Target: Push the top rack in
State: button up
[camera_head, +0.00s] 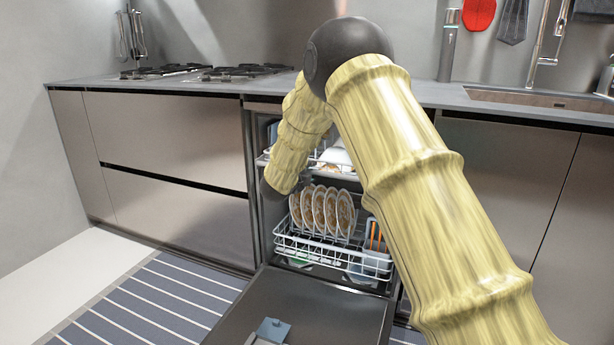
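The dishwasher is open, its door (300,302) folded down towards me. The top rack (322,164) shows only in part behind my arm, high in the opening. It holds a whitish dish, and a blue item shows at its left. How far the rack is out is hard to tell. The lower rack (312,249) holds several upright patterned plates (322,211) and a cutlery basket (374,244). My arm reaches across to the dishwasher's left side. Its dark end lies by the left edge of the opening, just below top rack height. The gripper's fingers are not visible.
The counter (440,95) above carries a gas hob (205,72) at left and a sink (535,97) at right. Closed drawers (165,135) flank the dishwasher on the left. A striped runner (150,302) covers the floor, free of objects.

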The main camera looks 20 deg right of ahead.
aim_at(319, 161)
jog(key=shift+w+d, duration=0.25)
jog(key=shift+w, duration=0.05)
grip_shut()
jog(key=p+x, duration=0.1)
jog(key=x, duration=0.1)
jog(key=r+x, duration=0.1)
jog(key=x, duration=0.2)
jog(key=p+x, duration=0.1)
jog(key=x, duration=0.2)
jog(key=shift+s+d+r+p, duration=0.1)
jog(key=shift+d+r+p, duration=0.15)
jog(key=shift+p, duration=0.1)
jog(key=shift+w+d, duration=0.1)
jog(key=shift+w, duration=0.25)
jog(key=shift+w+r, duration=0.1)
jog(key=shift+w, duration=0.05)
grip_release()
jog(key=shift+d, duration=0.15)
